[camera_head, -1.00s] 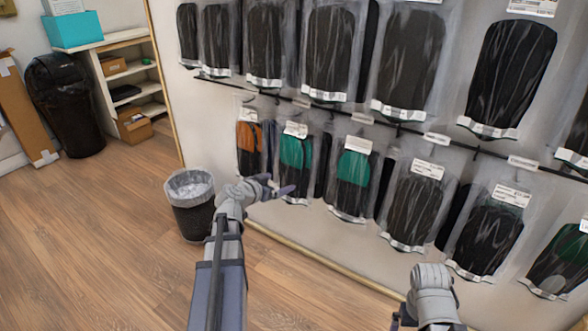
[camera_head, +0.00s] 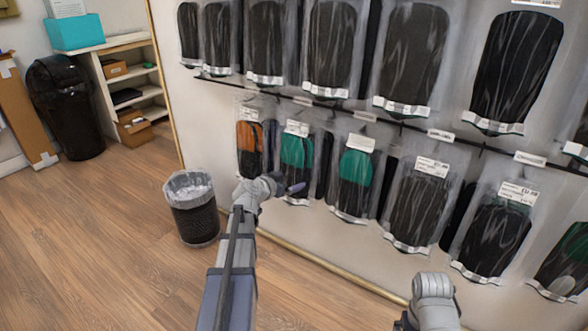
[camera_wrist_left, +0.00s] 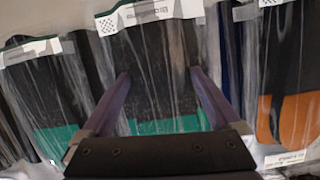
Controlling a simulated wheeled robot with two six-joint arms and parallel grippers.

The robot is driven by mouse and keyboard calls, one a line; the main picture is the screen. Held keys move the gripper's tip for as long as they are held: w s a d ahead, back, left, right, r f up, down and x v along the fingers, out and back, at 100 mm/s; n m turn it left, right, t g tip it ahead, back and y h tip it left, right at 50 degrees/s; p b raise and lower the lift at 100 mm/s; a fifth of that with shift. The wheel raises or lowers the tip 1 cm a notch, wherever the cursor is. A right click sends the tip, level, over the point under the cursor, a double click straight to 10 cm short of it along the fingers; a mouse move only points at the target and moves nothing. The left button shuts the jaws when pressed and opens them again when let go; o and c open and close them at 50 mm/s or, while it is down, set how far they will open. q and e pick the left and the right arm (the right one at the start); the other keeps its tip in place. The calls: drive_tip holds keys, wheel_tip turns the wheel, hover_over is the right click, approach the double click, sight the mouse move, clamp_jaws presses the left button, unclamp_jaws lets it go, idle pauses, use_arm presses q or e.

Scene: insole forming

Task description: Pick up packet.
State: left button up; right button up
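Clear packets with black and green insoles hang on the lower rail of the wall. One black-and-green packet (camera_head: 297,155) is beside my left gripper (camera_head: 284,189), at its lower part. In the left wrist view a black-and-green packet (camera_wrist_left: 158,100) shows between and behind the two spread fingers of the left gripper (camera_wrist_left: 158,74). The fingers are open, with no visible grip on it; whether they touch the plastic I cannot tell. A black-and-orange packet (camera_wrist_left: 292,120) is to the right there, and at the left end of the lower row in the head view (camera_head: 249,148).
More dark packets (camera_head: 418,205) hang close together along the lower rail, with another row (camera_head: 330,50) above. A mesh bin (camera_head: 193,212) stands on the floor left of my left arm. A black bin (camera_head: 66,110) and shelves (camera_head: 140,75) are farther back. The wooden floor between is clear.

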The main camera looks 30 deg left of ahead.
use_arm(q)
drive_tip(key=c, duration=1)
drive_tip(key=shift+r, duration=0.1)
use_arm(e)
drive_tip(key=shift+r, duration=0.1)
